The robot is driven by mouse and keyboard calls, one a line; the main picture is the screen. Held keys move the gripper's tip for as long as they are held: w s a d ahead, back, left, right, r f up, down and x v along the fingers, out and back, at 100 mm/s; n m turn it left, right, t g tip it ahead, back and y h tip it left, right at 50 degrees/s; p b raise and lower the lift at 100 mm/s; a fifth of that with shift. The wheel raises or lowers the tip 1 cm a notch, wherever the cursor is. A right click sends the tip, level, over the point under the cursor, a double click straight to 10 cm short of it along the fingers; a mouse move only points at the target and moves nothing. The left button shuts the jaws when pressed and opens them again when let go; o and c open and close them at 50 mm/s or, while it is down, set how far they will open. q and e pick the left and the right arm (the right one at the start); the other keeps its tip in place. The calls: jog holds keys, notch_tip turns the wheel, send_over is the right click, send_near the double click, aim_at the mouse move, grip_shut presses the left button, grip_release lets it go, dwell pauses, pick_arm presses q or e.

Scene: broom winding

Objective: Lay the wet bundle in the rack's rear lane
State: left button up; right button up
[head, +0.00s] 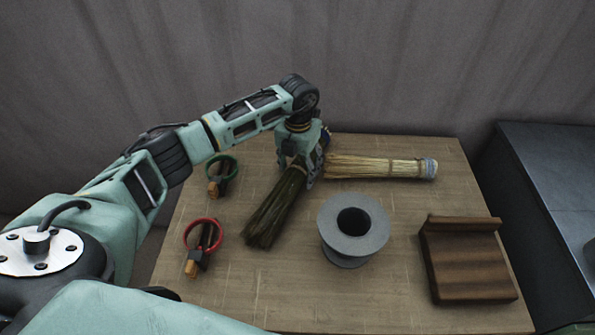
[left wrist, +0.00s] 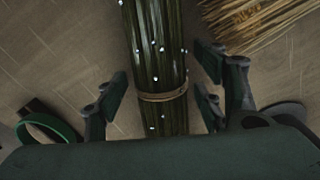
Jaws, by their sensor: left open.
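The wet bundle (head: 272,212) is a dark green sheaf of stalks lying at a slant on the wooden table. In the left wrist view the wet bundle (left wrist: 153,40) has white droplets on it and a tan tie around it. My left gripper (head: 298,172) points down over the bundle's far end. In the left wrist view my left gripper (left wrist: 160,98) is open, with fingers on both sides of the bundle near the tie and visible gaps. My right gripper is out of view.
A pale straw bundle (head: 375,167) lies close right of the gripper. A grey spool (head: 353,246) stands nearer. A brown wooden piece with a raised back edge (head: 468,268) is at right. Green-ringed (head: 222,175) and red-ringed (head: 203,243) tools lie left. A dark cabinet (head: 556,190) adjoins the table.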

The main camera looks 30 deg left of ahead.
pick_arm(q)
jog(key=shift+c, duration=0.7)
jog(key=c, duration=1.3)
